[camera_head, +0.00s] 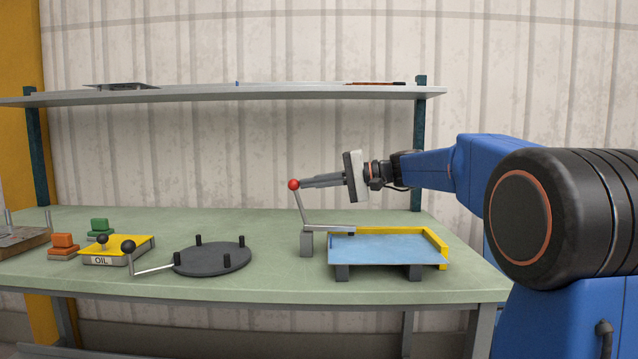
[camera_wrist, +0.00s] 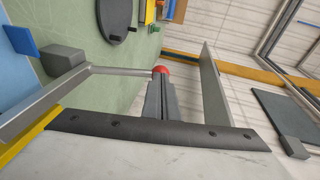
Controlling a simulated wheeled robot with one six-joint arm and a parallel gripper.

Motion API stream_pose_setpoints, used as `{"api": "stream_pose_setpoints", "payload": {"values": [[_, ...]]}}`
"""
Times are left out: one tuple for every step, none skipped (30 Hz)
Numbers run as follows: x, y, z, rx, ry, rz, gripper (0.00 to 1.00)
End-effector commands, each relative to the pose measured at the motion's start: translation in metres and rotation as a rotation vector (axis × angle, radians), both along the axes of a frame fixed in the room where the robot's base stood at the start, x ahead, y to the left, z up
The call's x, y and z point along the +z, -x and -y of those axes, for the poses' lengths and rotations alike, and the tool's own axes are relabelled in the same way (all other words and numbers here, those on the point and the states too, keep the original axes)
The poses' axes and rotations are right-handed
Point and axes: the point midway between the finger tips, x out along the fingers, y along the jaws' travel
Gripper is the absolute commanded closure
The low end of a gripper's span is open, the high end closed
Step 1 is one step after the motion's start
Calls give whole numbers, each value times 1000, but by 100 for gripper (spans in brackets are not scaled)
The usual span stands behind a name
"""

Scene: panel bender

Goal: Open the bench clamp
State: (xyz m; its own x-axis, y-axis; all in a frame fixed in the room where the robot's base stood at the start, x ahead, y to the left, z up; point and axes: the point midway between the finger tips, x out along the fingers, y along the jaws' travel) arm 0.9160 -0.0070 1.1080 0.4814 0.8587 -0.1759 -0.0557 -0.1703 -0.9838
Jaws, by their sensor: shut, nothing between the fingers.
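The bench clamp has a grey block (camera_head: 306,243) at its base, beside a blue plate (camera_head: 385,248). Its lever (camera_head: 301,207) stands up, leaning slightly left, and ends in a red ball (camera_head: 293,184). A thin clamp arm (camera_head: 328,228) reaches right, over the plate's back left corner. My gripper (camera_head: 303,183) comes in from the right, level, with its fingers shut and empty. Its tips are at the red ball and look to be touching it. The wrist view shows the red ball (camera_wrist: 161,70) just beyond the shut fingertips (camera_wrist: 160,82).
A yellow corner stop (camera_head: 430,243) borders the plate. A dark round turntable (camera_head: 212,259) with pegs and a crank stands left, then a yellow OIL box (camera_head: 117,250) and orange and green blocks. A shelf (camera_head: 230,94) runs above the bench.

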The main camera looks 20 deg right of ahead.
Motion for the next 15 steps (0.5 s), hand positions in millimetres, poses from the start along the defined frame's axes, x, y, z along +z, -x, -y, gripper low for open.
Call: {"api": "stream_pose_setpoints", "payload": {"values": [[0, 0, 0, 0, 0, 0, 100], [0, 0, 0, 0, 0, 0, 100], [0, 0, 0, 0, 0, 0, 100], [0, 0, 0, 0, 0, 0, 100], [0, 0, 0, 0, 0, 0, 100], [0, 0, 0, 0, 0, 0, 100], [0, 0, 0, 0, 0, 0, 100], [0, 0, 0, 0, 0, 0, 100], [0, 0, 0, 0, 1, 0, 100], [0, 0, -1, 0, 2, 0, 100], [0, 0, -1, 0, 4, -1, 100], [0, 0, -1, 0, 8, -2, 100], [1, -1, -2, 0, 13, -3, 100], [1, -1, -3, 0, 18, -4, 100], [1, -1, -5, 1, 28, -7, 100]]}}
